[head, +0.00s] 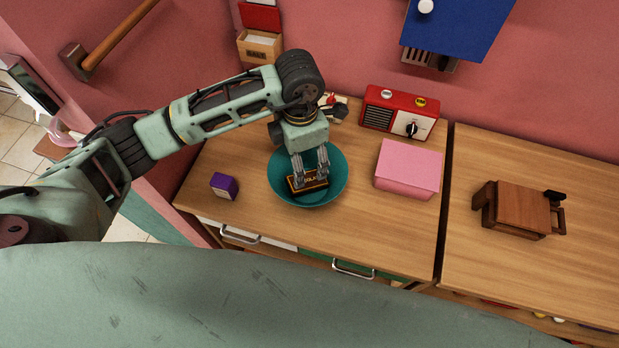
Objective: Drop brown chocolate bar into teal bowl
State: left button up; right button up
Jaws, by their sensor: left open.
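The teal bowl (334,185) sits on the wooden counter, left of the pink box. The brown chocolate bar (308,186), dark with yellow lettering and edging, shows inside the bowl's outline, low between and below my fingertips. My left gripper (310,174) points down over the bowl, its fingers open at the bar. Whether the bar rests on the bowl's bottom is hard to tell from above. My right gripper is not in view.
A purple box (224,186) stands left of the bowl. A pink box (408,168) and a red radio (400,114) stand to the right. A wooden toy-like object (518,209) is on the right counter. Free wood lies in front of the bowl.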

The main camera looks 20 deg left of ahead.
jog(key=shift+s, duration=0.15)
pick_arm(q)
jog(key=shift+r, duration=0.1)
notch_tip(320, 180, up, 12)
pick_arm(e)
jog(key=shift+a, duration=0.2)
pick_arm(q)
jog(key=shift+s, duration=0.1)
dwell(0.6)
